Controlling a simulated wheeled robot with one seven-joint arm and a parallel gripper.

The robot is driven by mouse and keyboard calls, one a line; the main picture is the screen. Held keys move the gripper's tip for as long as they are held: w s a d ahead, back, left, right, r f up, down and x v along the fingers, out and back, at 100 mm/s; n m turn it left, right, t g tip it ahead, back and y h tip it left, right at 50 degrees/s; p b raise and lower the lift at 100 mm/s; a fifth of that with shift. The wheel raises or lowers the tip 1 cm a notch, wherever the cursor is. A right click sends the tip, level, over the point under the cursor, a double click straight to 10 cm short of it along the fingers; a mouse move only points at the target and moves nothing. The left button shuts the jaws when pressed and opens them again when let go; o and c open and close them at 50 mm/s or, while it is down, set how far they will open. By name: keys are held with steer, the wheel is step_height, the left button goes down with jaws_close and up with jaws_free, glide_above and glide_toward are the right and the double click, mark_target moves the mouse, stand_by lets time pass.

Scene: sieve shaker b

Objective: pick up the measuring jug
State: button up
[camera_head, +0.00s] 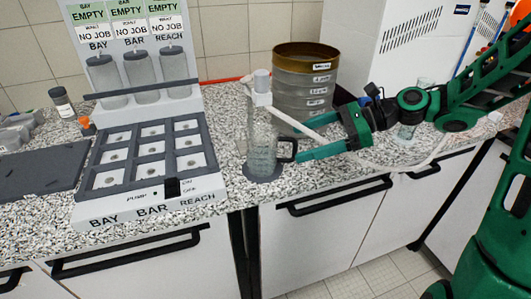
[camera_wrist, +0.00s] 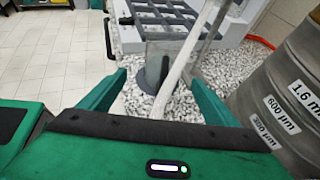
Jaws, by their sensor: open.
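The measuring jug (camera_head: 262,150) is clear with graduation marks and a dark handle on its right side. It stands upright on a dark round base on the counter, right of the bay panel. My gripper (camera_head: 303,146) is open, reaching in from the right with its green fingers close to the handle side. In the wrist view my gripper (camera_wrist: 156,78) has its fingers apart, and the clear jug (camera_wrist: 158,58) shows ahead between the fingertips. A white tube partly covers it there. I cannot tell whether a finger touches the jug.
A sieve stack (camera_head: 305,82) with a brass-coloured rim stands behind the jug, near my fingers. A white tube (camera_head: 325,119) crosses over this area. A panel with several square bays (camera_head: 206,184) lies to the left.

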mark_target(266, 146)
steer(key=shift+y, duration=0.3)
steer(key=x, duration=0.5)
steer(key=shift+w+a+r, duration=0.15)
steer(key=shift+a+r, duration=0.1)
steer(key=shift+a, duration=0.1)
steer(key=shift+w+x, duration=0.1)
steer(key=shift+x, duration=1.25)
steer(key=shift+w+x, duration=0.15)
steer(key=shift+x, duration=1.2)
steer(key=c, duration=1.5)
steer(key=shift+o, duration=0.2)
steer(key=shift+r, duration=0.2)
